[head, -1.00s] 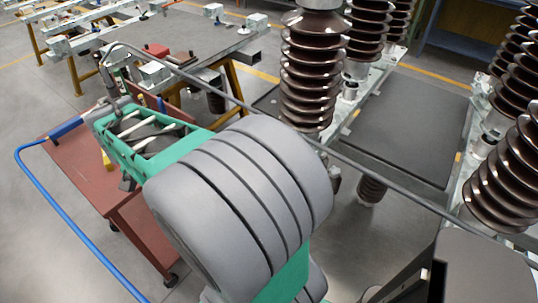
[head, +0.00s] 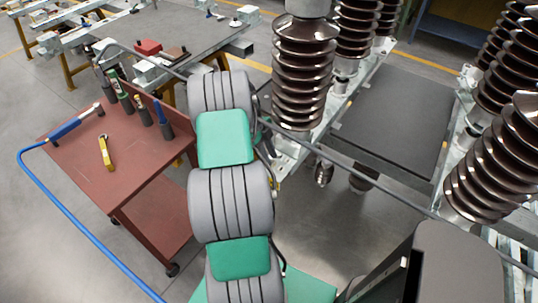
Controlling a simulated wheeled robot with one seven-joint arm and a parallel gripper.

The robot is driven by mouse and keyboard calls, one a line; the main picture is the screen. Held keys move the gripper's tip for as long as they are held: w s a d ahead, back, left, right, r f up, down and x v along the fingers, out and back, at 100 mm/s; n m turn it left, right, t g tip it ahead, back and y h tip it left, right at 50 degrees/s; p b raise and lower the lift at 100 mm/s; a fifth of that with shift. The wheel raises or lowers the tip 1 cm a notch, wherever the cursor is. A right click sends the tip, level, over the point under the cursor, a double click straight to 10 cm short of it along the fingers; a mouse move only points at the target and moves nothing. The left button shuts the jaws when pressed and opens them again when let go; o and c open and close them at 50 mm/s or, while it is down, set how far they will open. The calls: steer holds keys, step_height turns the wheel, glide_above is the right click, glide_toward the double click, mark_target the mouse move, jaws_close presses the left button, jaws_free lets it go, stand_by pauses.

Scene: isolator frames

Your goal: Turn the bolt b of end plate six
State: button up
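Several brown ribbed insulator columns stand on pale metal frames. The nearest column (head: 302,75) is just right of my arm, and another column (head: 505,160) stands at the right edge. The metal beam (head: 290,160) under the nearest column shows in part, with my arm's links beside its left end. I cannot tell which plate is end plate six, and bolt b cannot be picked out. My arm reaches away from me in the middle of the picture. My gripper is not visible; the arm's far end is hidden behind its own links.
A red tool cart (head: 75,165) stands at left, with a blue hammer-like tool (head: 72,126), a yellow tool (head: 106,152) and several upright tools. A blue hose (head: 80,237) curves at lower left. A dark panel (head: 390,120) lies between the frames. Open floor lies below it.

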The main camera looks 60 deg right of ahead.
steer(key=shift+f, duration=0.1)
jaws_close()
steer(key=shift+n, duration=0.3)
stand_by(0.4)
